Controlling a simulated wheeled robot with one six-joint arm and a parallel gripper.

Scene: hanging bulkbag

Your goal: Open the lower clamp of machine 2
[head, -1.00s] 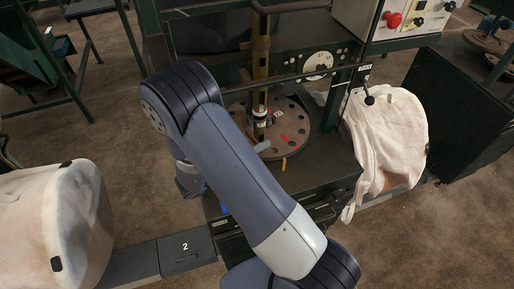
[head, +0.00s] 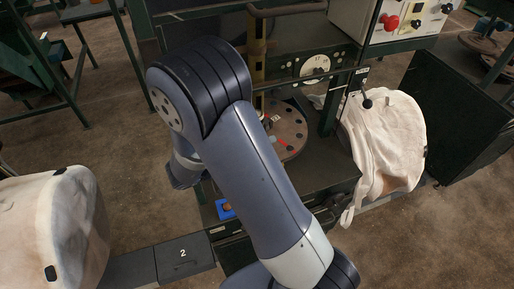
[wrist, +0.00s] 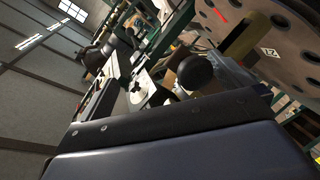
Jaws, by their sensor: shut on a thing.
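Machine 2 fills the middle of the head view, with a round plate with holes (head: 290,135) and a white dial (head: 314,66). A plate marked 2 (head: 183,252) lies in front of it. My arm crosses the machine and hides my gripper in the head view. In the wrist view the dark body of my gripper (wrist: 175,122) runs across the frame. A black ball knob (wrist: 195,71) shows just beyond it, and my gripper is shut on its handle; the fingertips are not clear. The round plate (wrist: 275,35) also shows there, tilted. I cannot make out the lower clamp itself.
A pale bag (head: 388,145) hangs at the right beside a lever with a black knob (head: 367,103). Another pale bag (head: 50,225) stands at the lower left. A control box with a red button (head: 391,22) is above.

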